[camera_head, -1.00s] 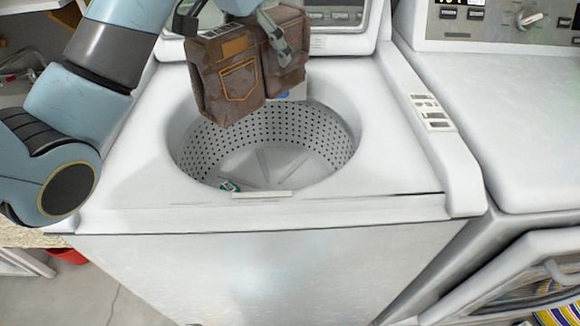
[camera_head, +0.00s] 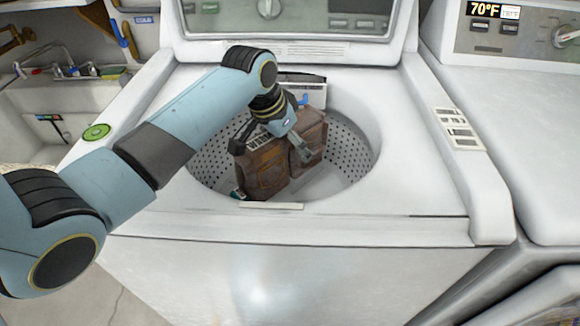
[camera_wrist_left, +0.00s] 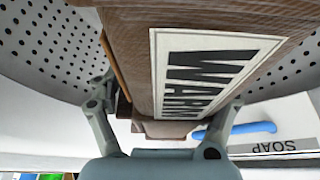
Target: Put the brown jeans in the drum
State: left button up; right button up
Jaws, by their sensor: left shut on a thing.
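The brown jeans (camera_head: 265,170), a folded bundle with a "WARM" label, are inside the opening of the washer drum (camera_head: 345,150), in its left and middle part. My left gripper (camera_head: 297,143) is shut on the brown jeans from above. In the left wrist view the brown jeans (camera_wrist_left: 135,60) sit between the fingers, with the perforated drum wall (camera_wrist_left: 40,50) around them. Whether the jeans touch the drum floor cannot be told. My right gripper is not in view.
The white washer top (camera_head: 420,190) surrounds the opening, with its raised lid and panel behind. A second machine (camera_head: 510,110) stands at the right. A sink (camera_head: 65,95) and a green round thing (camera_head: 96,132) are at the left.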

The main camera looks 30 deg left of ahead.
aim_at(290, 169)
pick_arm(q)
jog(key=shift+f, duration=1.4)
notch_tip(290, 169, down, 3)
jog(key=shift+f+b, duration=0.2)
jog(key=shift+b, duration=0.3)
jog(key=shift+f, duration=0.1)
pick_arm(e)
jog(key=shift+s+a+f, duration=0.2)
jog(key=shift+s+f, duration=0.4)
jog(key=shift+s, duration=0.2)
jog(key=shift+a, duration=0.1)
pick_arm(q)
jog(key=shift+f, duration=0.5)
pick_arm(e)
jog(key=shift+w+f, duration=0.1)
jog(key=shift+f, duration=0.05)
pick_arm(q)
jog(key=shift+f, duration=0.1)
jog(key=o, duration=1.6)
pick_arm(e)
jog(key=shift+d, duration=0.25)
